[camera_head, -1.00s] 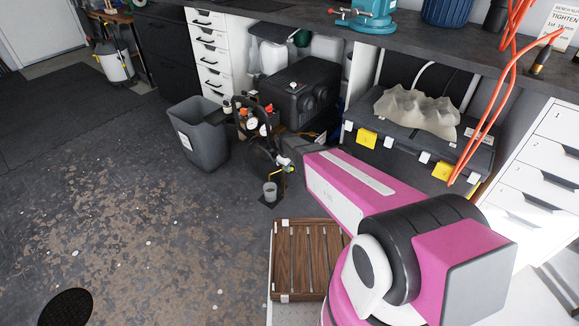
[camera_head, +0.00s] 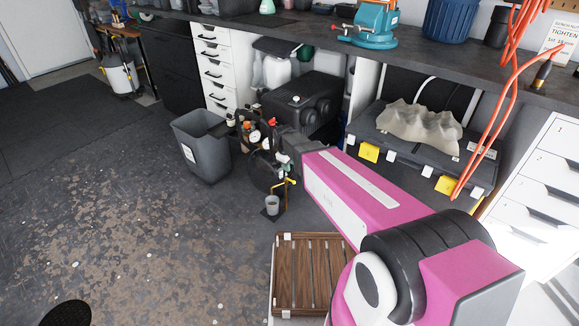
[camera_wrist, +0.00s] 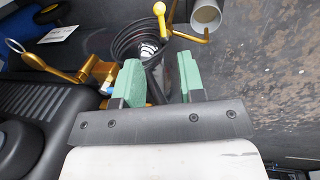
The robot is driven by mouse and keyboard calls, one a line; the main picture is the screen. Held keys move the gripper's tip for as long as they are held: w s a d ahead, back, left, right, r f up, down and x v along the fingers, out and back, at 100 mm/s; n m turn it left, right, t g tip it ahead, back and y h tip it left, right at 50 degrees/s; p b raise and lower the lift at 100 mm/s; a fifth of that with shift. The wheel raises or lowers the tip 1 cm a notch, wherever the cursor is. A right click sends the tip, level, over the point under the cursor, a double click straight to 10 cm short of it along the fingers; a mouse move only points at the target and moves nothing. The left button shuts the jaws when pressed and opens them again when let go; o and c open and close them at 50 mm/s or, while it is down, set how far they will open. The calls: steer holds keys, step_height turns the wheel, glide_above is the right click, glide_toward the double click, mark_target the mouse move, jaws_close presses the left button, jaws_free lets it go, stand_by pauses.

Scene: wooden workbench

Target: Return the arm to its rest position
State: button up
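My gripper (camera_wrist: 158,84) shows in the wrist view with two green finger pads apart. Nothing is held between them; a black coiled hose (camera_wrist: 140,38) and dark floor show behind the gap. In the head view my pink arm (camera_head: 352,192) stretches from the lower right towards the upper left. Its far end is close to the compressor gear (camera_head: 266,172) on the floor, and the fingers cannot be made out there.
A grey bin (camera_head: 203,148) stands left of the gear, with a small grey cup (camera_head: 272,205) in front. A black case (camera_head: 303,103) is behind. A slatted wooden crate (camera_head: 296,265) lies below the arm. A workbench (camera_head: 305,23) runs along the back.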

steer(key=s+d+r+m+g, duration=0.1)
steer(key=s+d+r+m, duration=0.2)
steer(key=s+d+m, duration=0.2)
steer(key=s+d+r+m+y, duration=0.1)
steer(key=s+d+r+m, duration=0.3)
steer(key=s+d, duration=0.8)
steer(key=d+m, duration=0.1)
steer(key=d, duration=0.2)
steer(key=shift+r+m+g, duration=0.15)
steer(key=shift+m+g, duration=0.15)
steer(key=shift+g, duration=0.1)
steer(key=shift+s, duration=0.1)
